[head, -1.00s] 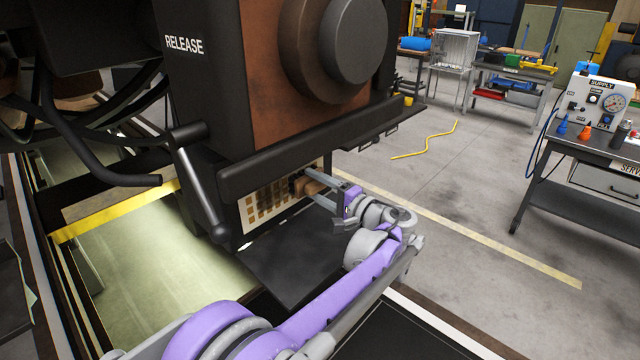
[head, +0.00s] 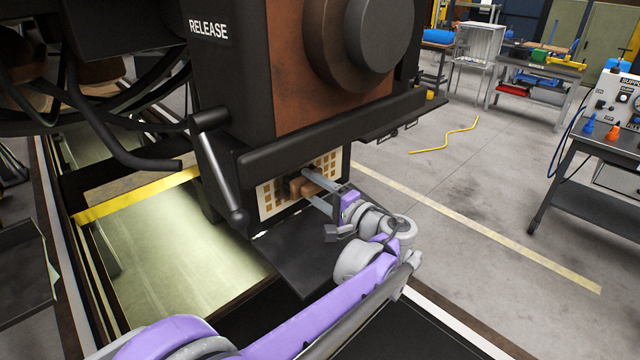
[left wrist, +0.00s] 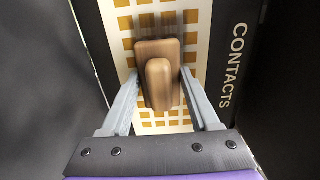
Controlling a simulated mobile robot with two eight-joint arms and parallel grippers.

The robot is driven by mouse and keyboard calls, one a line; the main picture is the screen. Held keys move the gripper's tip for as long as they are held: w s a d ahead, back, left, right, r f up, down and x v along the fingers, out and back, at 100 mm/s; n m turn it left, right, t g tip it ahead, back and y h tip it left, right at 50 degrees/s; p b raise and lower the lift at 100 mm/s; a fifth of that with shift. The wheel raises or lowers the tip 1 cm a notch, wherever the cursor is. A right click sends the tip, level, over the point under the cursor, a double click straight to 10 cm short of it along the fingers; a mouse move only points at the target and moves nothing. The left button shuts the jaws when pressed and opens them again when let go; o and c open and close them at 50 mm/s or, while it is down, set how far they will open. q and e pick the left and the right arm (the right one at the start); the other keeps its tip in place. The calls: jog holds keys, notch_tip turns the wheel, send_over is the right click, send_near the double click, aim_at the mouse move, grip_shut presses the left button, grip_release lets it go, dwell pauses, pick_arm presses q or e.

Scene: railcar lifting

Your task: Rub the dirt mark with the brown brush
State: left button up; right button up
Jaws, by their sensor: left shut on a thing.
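The brown brush (left wrist: 158,85) is held between the two fingers of my left gripper (left wrist: 160,88), which is shut on its sides. In the head view the brush (head: 304,187) is at the pale contact panel (head: 327,165), below the black ledge. The panel (left wrist: 205,30) has a grid of orange-brown squares and the word CONTACTS beside it. The brush is in front of the panel and hides part of it; whether it touches cannot be told. No separate dirt mark can be made out. My right gripper is not in view.
A black ledge (head: 330,130) juts out just above the panel. A lever (head: 220,175) hangs to its left and a dark plate (head: 300,255) lies below.

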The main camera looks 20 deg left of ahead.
pick_arm(q)
jog(key=shift+s+a, duration=0.45)
jog(key=shift+s, duration=0.65)
jog(key=shift+s+a, duration=0.5)
jog(key=shift+s, duration=0.55)
jog(key=shift+s+a, duration=0.45)
jog(key=shift+s, duration=0.65)
jog(key=shift+r, duration=0.3)
jog(key=shift+w+d+p, duration=0.15)
jog(key=shift+w+d, duration=1)
jog(key=shift+w, duration=1.55)
jog(key=shift+w+d+p, duration=0.15)
jog(key=shift+w+d, duration=0.95)
jog(key=shift+w, duration=1.65)
jog(key=shift+w+d+p, duration=0.15)
jog(key=shift+w+d, duration=1)
jog(key=shift+w, duration=1.55)
jog(key=shift+s+a, duration=0.1)
jog(key=shift+s+a+f, duration=0.1)
jog(key=shift+s+a, duration=0.1)
jog(key=shift+s, duration=0.35)
jog(key=shift+s+a+b, duration=0.1)
jog(key=shift+s+a, duration=0.95)
jog(key=shift+s, duration=1.5)
jog(key=shift+s+a+b, duration=0.15)
jog(key=shift+s+a, duration=0.85)
jog(key=shift+s, duration=1.5)
jog(key=shift+s+a+b, duration=0.1)
jog(key=shift+s+a, duration=0.95)
jog(key=shift+s, duration=1.5)
